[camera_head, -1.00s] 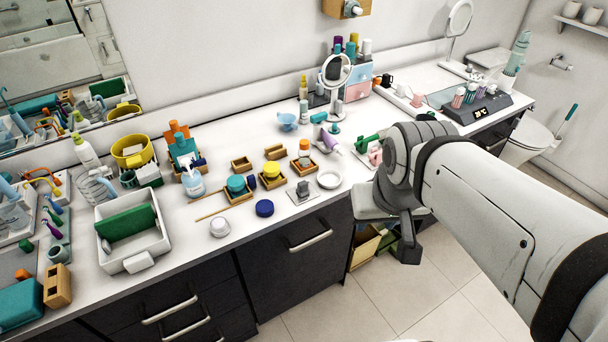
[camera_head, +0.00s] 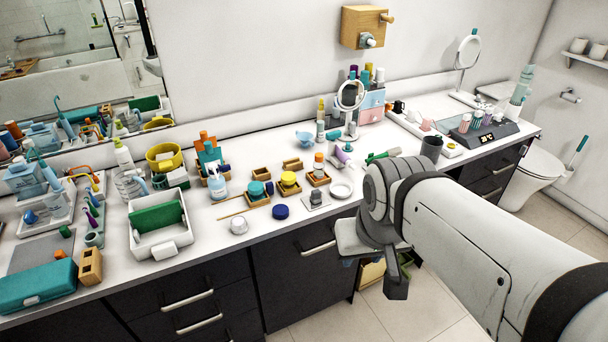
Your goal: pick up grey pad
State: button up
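A flat grey pad (camera_head: 36,254) appears to lie on the counter at the far left, behind a teal case (camera_head: 38,288). Small orange and green items are at its right edge. A small grey piece on a light square base (camera_head: 316,203) sits near the front edge at mid-counter; I cannot tell for certain which one is the grey pad. My gripper (camera_head: 396,286) points down in front of the counter's front edge, far right of the flat pad. Its fingers are mostly hidden by my wrist, and I see nothing clearly held.
A white tray (camera_head: 160,249) with a green pad (camera_head: 158,218) stands right of the flat grey pad. A wooden block (camera_head: 90,266) is beside the teal case. Small jars, wooden trays and a round mirror (camera_head: 351,95) crowd mid-counter. Dark drawers with handles lie below.

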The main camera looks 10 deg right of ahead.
aim_at(315, 198)
jog(key=z, duration=0.05)
jog(key=i, duration=1)
jog(key=u, duration=0.05)
